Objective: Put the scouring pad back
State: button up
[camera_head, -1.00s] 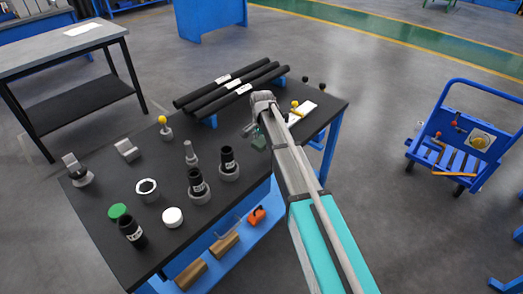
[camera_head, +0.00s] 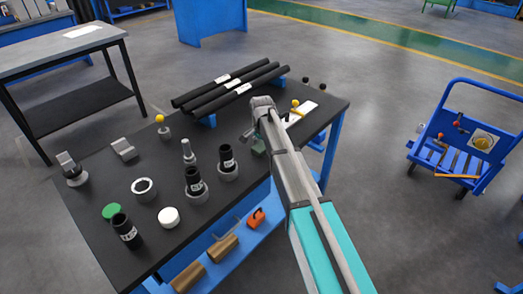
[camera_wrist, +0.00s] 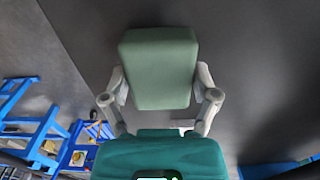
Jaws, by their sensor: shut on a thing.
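The scouring pad is a green block (camera_wrist: 160,68) in the middle of the wrist view, between the two fingers of my gripper (camera_wrist: 160,90). The fingers touch it on both sides and are shut on it. My arm hides part of the table there. I cannot tell whether the pad touches the tabletop.
Black tubes (camera_head: 230,88) lie on blue supports behind my gripper. A blue cart (camera_head: 465,140) stands at right.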

aim_at(261, 146)
jog(key=shift+f, duration=0.15)
jog(key=o, duration=0.9)
jog(key=shift+c, duration=0.2)
jog(key=shift+r, duration=0.2)
notch_tip(261, 146, up, 12)
jog(key=p, duration=1.2)
dwell(0.6)
jog(key=s+d+n, duration=0.7)
jog(key=s+d, duration=1.6)
jog(key=s, duration=0.2)
jog(key=shift+s+n, duration=0.3)
jog(key=shift+s, duration=0.1)
